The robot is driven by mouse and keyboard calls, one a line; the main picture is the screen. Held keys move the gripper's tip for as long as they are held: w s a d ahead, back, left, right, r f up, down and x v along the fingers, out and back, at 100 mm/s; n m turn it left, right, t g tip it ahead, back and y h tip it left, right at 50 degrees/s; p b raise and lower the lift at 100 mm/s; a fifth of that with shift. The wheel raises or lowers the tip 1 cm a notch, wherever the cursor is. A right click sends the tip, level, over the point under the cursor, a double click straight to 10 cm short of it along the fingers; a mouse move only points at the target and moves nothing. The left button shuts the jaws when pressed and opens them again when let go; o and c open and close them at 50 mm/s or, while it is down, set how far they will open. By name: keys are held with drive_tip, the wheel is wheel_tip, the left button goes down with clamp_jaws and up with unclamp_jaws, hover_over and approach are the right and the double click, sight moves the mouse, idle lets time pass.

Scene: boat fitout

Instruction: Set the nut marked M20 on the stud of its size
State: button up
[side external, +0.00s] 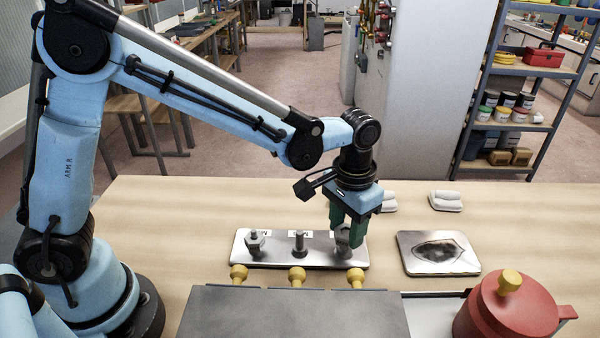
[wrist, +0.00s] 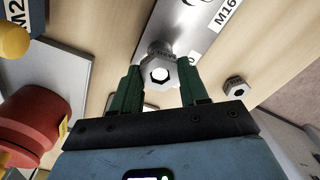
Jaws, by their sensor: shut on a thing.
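A pale metal plate (side external: 275,262) lies on the table with a row of studs. The left stud (side external: 255,243) has a wide hex shape around it; the middle stud (side external: 300,243) stands bare and upright. My gripper (side external: 345,236) points down over the plate's right end and is shut on a grey hex nut (wrist: 160,53). The nut's marking is too small to read. The right stud is largely hidden by the fingers and nut, and I cannot tell how far the nut sits over it. A label M16 (wrist: 228,14) shows on the plate beyond the nut.
Another hex nut (wrist: 236,87) lies loose on the table behind the plate. A grey box with yellow knobs (side external: 297,277) stands in front. Grey pads (side external: 445,201) lie behind.

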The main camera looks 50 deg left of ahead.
drive_tip(key=o, duration=1.1)
drive_tip(key=shift+o, duration=0.2)
drive_tip(key=shift+r, duration=3.5)
